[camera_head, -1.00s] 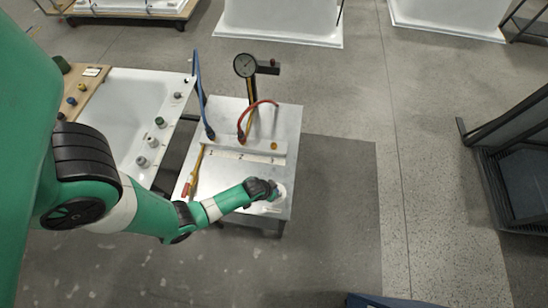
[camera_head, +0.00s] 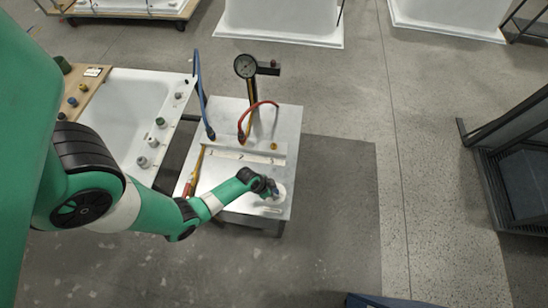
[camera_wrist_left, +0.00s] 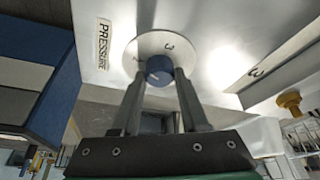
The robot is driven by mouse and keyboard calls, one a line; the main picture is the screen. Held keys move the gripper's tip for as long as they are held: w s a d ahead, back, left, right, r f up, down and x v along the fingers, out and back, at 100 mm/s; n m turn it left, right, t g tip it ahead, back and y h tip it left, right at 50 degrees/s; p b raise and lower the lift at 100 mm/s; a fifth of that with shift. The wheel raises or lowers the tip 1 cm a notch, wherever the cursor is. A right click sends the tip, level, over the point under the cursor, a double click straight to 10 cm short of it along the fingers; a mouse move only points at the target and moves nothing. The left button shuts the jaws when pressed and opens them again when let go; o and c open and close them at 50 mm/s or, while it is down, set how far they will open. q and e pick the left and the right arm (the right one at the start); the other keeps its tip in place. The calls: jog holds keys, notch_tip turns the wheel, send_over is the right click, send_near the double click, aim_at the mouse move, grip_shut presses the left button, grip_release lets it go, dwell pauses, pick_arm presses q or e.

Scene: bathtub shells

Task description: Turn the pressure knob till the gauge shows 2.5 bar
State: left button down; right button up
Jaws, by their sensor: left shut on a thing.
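The pressure knob (camera_wrist_left: 159,70) is a blue knob on a round white dial with numbers, beside a PRESSURE label (camera_wrist_left: 104,45) in the left wrist view. My left gripper (camera_wrist_left: 160,78) is shut on the knob, one finger on each side. In the head view the left gripper (camera_head: 270,190) is at the right front of the metal table and mostly hides the knob. My right gripper is not in view.
The metal table (camera_head: 235,178) carries a rail with a red hose (camera_head: 241,125) and a blue hose (camera_head: 197,85). A white tub shell (camera_head: 125,110) with several fittings stands to the left. The floor to the right is clear up to a dark rack (camera_head: 515,165).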

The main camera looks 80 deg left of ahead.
pick_arm(q)
jog(key=shift+c, duration=2.1)
grip_release()
jog(key=p+v, duration=0.9)
jog(key=v, duration=0.2)
jog(key=shift+r, duration=0.35)
jog(key=shift+s, duration=0.1)
